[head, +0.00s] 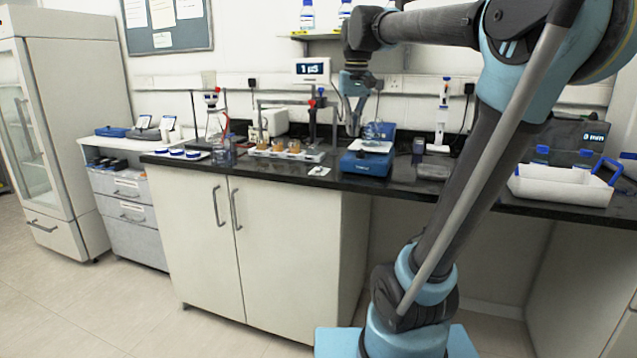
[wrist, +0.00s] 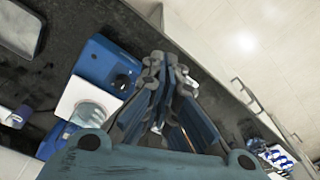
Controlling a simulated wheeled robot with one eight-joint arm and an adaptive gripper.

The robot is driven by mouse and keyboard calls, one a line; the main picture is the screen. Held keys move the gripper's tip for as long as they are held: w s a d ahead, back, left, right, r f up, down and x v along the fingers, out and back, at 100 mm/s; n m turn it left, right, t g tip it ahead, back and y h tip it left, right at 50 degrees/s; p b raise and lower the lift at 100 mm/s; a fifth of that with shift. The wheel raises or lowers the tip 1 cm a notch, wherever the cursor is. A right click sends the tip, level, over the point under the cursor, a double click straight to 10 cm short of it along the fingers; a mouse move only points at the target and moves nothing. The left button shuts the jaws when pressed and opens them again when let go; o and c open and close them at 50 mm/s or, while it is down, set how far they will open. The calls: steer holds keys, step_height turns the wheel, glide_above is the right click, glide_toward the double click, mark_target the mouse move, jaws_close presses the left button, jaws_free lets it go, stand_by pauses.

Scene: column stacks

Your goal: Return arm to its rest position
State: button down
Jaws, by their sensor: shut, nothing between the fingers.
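My arm rises from its blue base and reaches over the bench from the right in the head view. My gripper (head: 353,132) hangs fingers-down over the bench, in front of or beside the blue balance (head: 366,164). In the wrist view my gripper (wrist: 170,65) has its fingertips together with nothing between them. The balance (wrist: 104,58) shows to the left of the fingers there. A clear glass vessel (head: 379,132) stands on its white pan, and the vessel also shows in the wrist view (wrist: 89,113). The fingers look apart from both.
A rack with brownish items (head: 287,152), stands and bottles fill the bench left of the balance. A pipette on a stand (head: 442,112) is to the right. A white tray (head: 562,187) with blue-capped bottles sits farther right. A shelf (head: 322,37) holds bottles above. Floor in front is clear.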

steer(key=s+d+f, duration=0.3)
steer(key=s+f, duration=0.3)
steer(key=f, duration=0.4)
steer(key=s+d+f, duration=0.3)
steer(key=s+f, duration=0.4)
steer(key=f, duration=0.4)
steer(key=s+d+f+m+t, duration=0.1)
steer(key=s+d+f, duration=0.2)
steer(key=s+f, duration=0.4)
step_height(320, 180, down, 4)
steer(key=shift+s+r, duration=0.1)
steer(key=shift+s, duration=0.05)
steer(key=shift+d, duration=0.1)
steer(key=shift+w+f, duration=0.25)
steer(key=shift+w, duration=0.2)
